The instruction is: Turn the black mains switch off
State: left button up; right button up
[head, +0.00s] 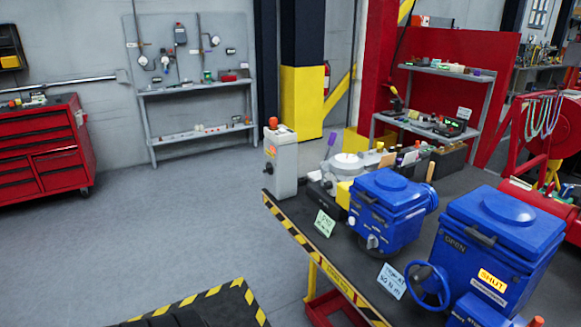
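A grey upright control box (281,160) stands at the far left corner of the workbench. It has an orange-red button (273,121) on top and an orange label on its upper face. A small black knob (267,169) sticks out from its left side; it may be the mains switch, but it is too small to read its position. Neither of my grippers is in the head view.
The workbench (335,262) has a striped edge and carries two blue valve actuators, a smaller one (388,205) and a larger one (495,245) with a handwheel (428,286). A red tool cabinet (45,150) stands at left. The grey floor between is clear.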

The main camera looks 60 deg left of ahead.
aim_at(269, 168)
jog(key=k+l+u, duration=0.1)
jog(key=u, duration=1.8)
jog(key=i+z, duration=0.1)
